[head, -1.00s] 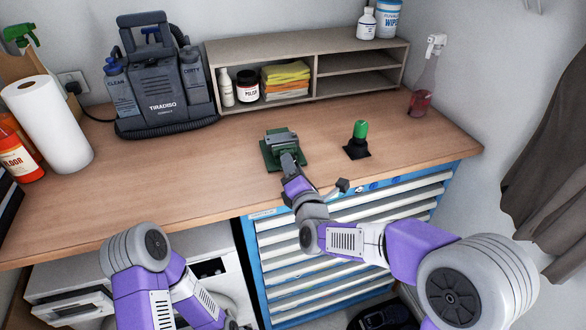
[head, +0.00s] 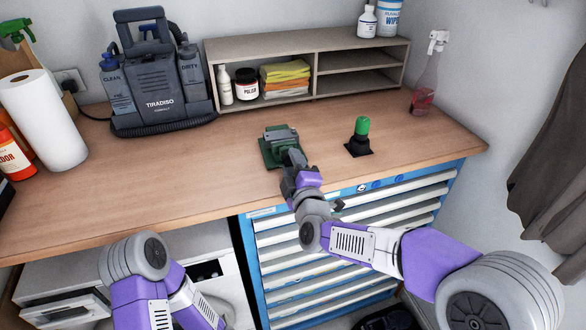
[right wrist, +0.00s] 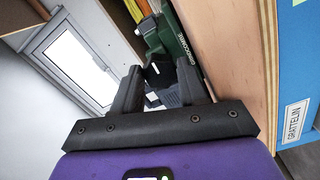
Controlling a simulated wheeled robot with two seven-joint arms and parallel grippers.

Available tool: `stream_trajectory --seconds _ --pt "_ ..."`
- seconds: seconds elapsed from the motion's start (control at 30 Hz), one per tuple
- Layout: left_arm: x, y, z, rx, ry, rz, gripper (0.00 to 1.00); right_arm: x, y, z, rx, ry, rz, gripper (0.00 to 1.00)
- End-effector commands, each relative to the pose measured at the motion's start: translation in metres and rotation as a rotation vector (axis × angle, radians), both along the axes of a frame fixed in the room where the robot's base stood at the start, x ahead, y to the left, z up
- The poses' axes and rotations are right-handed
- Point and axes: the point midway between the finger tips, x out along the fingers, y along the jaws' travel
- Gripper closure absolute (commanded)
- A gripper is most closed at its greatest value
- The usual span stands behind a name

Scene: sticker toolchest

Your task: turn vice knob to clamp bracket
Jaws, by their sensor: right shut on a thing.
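The green vice (head: 268,154) sits on the wooden bench near its front edge. A grey metal piece (head: 281,134) lies across its top; I cannot tell whether this is the bracket or a vice jaw. My right gripper (head: 291,163) is at the front of the vice. In the right wrist view, the right gripper (right wrist: 163,88) is shut on the dark vice knob (right wrist: 158,73), with a finger on each side and the green vice body (right wrist: 178,42) behind. In the head view the gripper hides the knob. My left gripper is out of view.
A green-topped object (head: 361,132) on a black base stands right of the vice. A shelf (head: 317,88), a grey Tiradiso machine (head: 158,85), a paper roll (head: 42,120) and a spray bottle (head: 428,80) stand further off. The blue drawer chest (head: 350,215) is below the bench (head: 190,165).

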Motion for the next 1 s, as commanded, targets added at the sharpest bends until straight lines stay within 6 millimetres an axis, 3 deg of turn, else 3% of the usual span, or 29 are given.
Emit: stream_trajectory --seconds 1.0 --pt "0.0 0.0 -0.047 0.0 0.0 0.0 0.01 0.0 0.001 -0.003 0.933 0.254 0.001 0.88"
